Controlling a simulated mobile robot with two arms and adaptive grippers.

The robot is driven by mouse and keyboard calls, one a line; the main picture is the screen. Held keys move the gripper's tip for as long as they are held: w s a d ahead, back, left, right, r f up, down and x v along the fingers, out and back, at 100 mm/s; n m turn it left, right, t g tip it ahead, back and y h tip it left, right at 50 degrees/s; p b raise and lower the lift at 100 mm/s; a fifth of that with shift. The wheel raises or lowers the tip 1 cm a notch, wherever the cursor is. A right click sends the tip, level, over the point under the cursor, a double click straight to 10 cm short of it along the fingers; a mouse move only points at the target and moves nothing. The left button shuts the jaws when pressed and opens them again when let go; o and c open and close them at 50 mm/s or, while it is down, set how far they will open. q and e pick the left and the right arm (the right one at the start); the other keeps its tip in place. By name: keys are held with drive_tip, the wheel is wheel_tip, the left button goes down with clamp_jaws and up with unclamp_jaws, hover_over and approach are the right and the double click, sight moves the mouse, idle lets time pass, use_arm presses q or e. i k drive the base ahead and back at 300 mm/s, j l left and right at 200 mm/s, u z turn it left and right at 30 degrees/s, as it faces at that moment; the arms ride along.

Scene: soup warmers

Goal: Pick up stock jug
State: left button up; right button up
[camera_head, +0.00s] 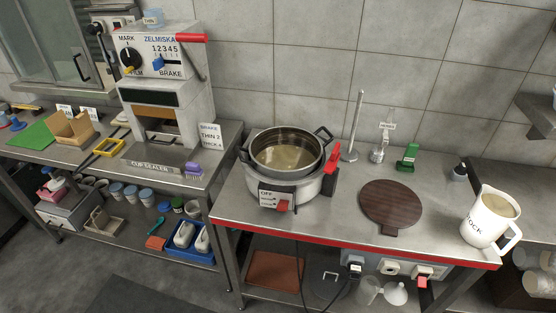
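The stock jug (488,217) is white with dark letters on its side, partly readable as "OCK". It stands upright near the right front corner of the steel counter (350,210). Its handle points right and toward the front, and a pale brown content shows inside its rim. Neither of my grippers is in this view, and nothing touches the jug.
A soup warmer (287,190) holding a pot with two handles stands left of centre. A round brown board (391,204) lies between it and the jug. A cup sealer (165,85) stands on the left counter. A wall shelf (541,112) juts in at right.

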sight(492, 210)
drive_tip(key=z, duration=1.55)
